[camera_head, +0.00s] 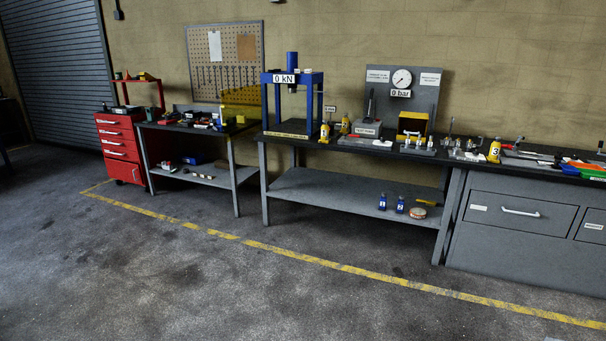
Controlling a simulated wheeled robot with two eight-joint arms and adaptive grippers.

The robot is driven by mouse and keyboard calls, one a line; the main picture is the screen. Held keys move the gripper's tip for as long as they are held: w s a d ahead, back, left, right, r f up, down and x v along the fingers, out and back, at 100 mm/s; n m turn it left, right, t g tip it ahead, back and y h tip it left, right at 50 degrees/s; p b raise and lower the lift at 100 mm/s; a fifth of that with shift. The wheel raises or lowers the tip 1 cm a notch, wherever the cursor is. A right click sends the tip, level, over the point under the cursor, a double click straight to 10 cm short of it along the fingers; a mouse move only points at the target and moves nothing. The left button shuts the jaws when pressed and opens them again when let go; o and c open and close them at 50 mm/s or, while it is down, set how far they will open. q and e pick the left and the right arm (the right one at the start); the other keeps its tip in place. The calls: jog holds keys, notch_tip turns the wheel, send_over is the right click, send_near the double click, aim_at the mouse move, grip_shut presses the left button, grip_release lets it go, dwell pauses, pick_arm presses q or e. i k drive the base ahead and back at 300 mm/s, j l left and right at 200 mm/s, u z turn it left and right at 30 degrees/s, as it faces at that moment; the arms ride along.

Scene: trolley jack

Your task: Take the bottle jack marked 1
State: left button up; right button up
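Several yellow bottle jacks stand on the dark top of the long workbench. One yellow jack (324,132) stands just right of the blue press; its marking is too small to read. Another yellow jack (345,125) stands a little right of it and further back, also with no readable number. A third yellow jack (494,151), marked 3, stands further right along the bench. I cannot tell which jack is marked 1. Neither of my grippers shows in the head view.
The blue press (291,100) reads 0 kN. A gauge panel (402,95) stands behind the bench. A red tool cabinet (120,148) stands left. The floor (230,285) before the yellow line is clear.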

aim_at(324, 129)
jog(key=i, duration=0.55)
jog(key=i+u, duration=0.15)
jog(key=i, duration=0.4)
jog(key=i+l, duration=0.15)
jog(key=i, duration=0.35)
jog(key=i+l+u, duration=0.1)
jog(key=i, duration=0.45)
jog(key=i+l, duration=0.15)
jog(key=i, duration=0.4)
jog(key=i+z, duration=0.1)
jog(key=i, duration=0.45)
jog(key=i+j, duration=0.2)
jog(key=i, duration=0.35)
jog(key=i+j+z, duration=0.15)
jog(key=i, duration=0.4)
jog(key=i+j+z, duration=0.1)
jog(key=i, duration=0.45)
jog(key=i+j+z, duration=0.1)
jog(key=i, duration=0.4)
jog(key=i+j+z, duration=0.2)
jog(key=i, duration=0.15)
